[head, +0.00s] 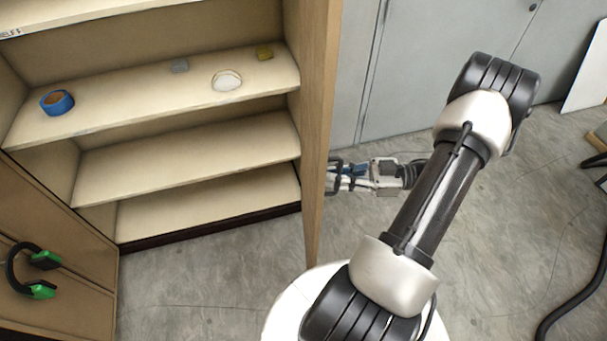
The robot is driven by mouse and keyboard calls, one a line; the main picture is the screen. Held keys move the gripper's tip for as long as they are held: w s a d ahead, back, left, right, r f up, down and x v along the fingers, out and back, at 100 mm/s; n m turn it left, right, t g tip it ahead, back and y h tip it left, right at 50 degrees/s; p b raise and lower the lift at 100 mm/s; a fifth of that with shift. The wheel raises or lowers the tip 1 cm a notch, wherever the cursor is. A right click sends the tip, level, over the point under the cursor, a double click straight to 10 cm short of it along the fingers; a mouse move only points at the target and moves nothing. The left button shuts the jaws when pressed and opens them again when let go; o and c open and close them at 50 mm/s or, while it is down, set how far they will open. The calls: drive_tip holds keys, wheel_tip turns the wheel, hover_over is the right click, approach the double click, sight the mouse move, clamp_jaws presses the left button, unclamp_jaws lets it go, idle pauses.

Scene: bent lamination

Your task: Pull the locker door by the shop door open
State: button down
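A light wooden locker (80,20) with shelves stands open at the left. Its right-hand door (318,120) is swung out towards me and seen almost edge-on. Its left-hand door (60,265) also stands open, with its inner face visible. My gripper (335,178) is on the outer, right side of the right-hand door, pointing left at it. The door's edge hides the fingertips, so I cannot tell whether they touch the door or are open or shut. No handle shows on the visible door faces.
Blue tape (57,102), a white roll (227,80) and small blocks lie on a shelf. Green-and-black ear defenders (38,270) hang on the left-hand door. Grey cabinets (415,70) stand behind. A black hose (575,300) lies at right. Grey floor (200,285) before the locker is clear.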

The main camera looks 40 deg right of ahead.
drive_tip(key=shift+v, duration=1.3)
drive_tip(key=shift+w+f, duration=0.1)
drive_tip(key=c, duration=2)
unclamp_jaws()
drive_tip(key=shift+o, duration=0.2)
drive_tip(key=shift+d, duration=0.1)
drive_tip(key=v, duration=1.2)
